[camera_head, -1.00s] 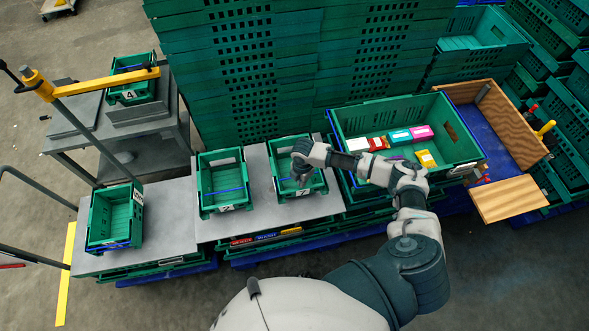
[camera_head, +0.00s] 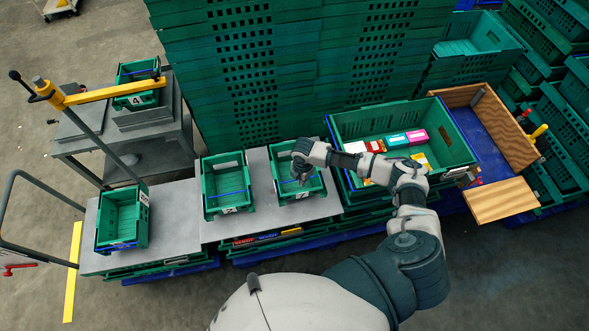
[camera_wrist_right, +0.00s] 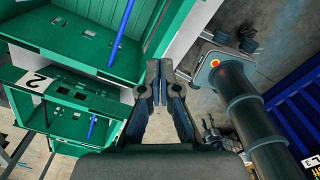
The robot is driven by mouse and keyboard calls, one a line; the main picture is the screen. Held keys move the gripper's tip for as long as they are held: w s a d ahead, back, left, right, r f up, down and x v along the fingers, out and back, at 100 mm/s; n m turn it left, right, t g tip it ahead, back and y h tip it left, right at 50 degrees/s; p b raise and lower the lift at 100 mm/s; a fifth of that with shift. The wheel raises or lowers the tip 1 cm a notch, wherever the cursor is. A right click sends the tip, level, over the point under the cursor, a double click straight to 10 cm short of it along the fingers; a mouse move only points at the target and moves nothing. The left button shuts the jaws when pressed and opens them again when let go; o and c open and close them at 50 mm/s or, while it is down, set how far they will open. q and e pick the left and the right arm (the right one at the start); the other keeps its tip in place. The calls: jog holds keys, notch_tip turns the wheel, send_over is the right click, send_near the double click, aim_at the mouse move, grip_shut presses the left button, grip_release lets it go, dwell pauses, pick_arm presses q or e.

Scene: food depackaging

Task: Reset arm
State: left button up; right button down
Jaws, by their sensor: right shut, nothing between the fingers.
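My right arm reaches in from the bottom right in the head view. Its gripper (camera_head: 301,172) is over the green crate (camera_head: 314,187) labelled with a number, the right one of the two small crates at the middle. In the right wrist view the two fingers of the gripper (camera_wrist_right: 158,75) lie together, shut and empty. A green crate wall with a blue strip shows at the upper left there, beside the fingers. A crate with the label 2 (camera_wrist_right: 32,82) shows below it. My left gripper is not in view.
A large green crate (camera_head: 462,155) with several coloured packages stands right of the gripper. Small crates stand at the middle (camera_head: 209,185), left (camera_head: 102,222) and on a trolley (camera_head: 135,76). Tall crate stacks (camera_head: 230,60) close off the back. Grey table surface (camera_head: 175,208) is bare between crates.

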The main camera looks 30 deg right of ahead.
jog(key=shift+r, duration=0.6)
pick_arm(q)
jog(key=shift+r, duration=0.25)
pick_arm(e)
jog(key=shift+s+r, duration=0.2)
jog(key=shift+r, duration=0.6)
